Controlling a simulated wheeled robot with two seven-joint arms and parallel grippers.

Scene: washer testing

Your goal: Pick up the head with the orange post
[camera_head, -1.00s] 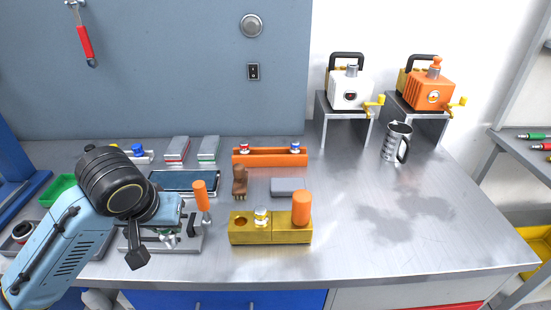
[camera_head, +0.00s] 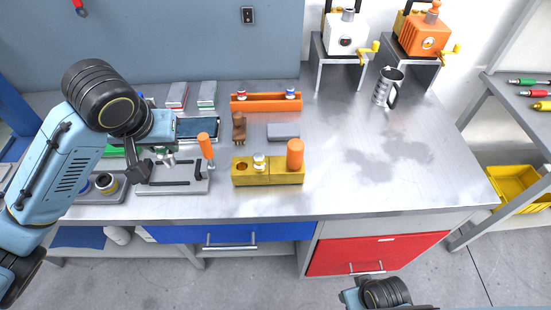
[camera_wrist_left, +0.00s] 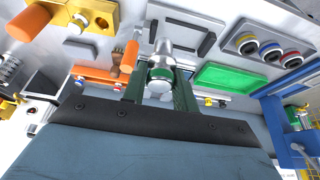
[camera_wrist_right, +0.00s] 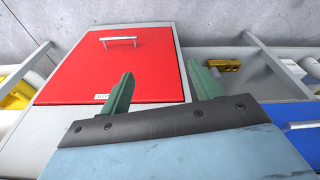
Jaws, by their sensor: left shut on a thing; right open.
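My left gripper (camera_wrist_left: 160,88) is shut on a silver metal piece (camera_wrist_left: 162,72) with a whitish round end. In the head view this gripper (camera_head: 165,160) is over the grey tray (camera_head: 200,184) at the bench's left. A slim orange post (camera_head: 206,147) stands at the tray's right side, right of the gripper. A thicker orange post (camera_head: 295,154) stands on the right end of the gold block (camera_head: 268,178). A small white-and-silver piece (camera_head: 259,163) sits on that block beside an empty hole. My right gripper (camera_wrist_right: 160,88) is open and empty, before the drawer fronts.
Behind the gold block are an orange rack (camera_head: 266,104), a brown piece (camera_head: 239,124) and a grey slab (camera_head: 283,131). A metal mug (camera_head: 387,87) and two crank machines, white (camera_head: 345,36) and orange (camera_head: 422,37), stand at the back right. The bench's right half is mostly clear.

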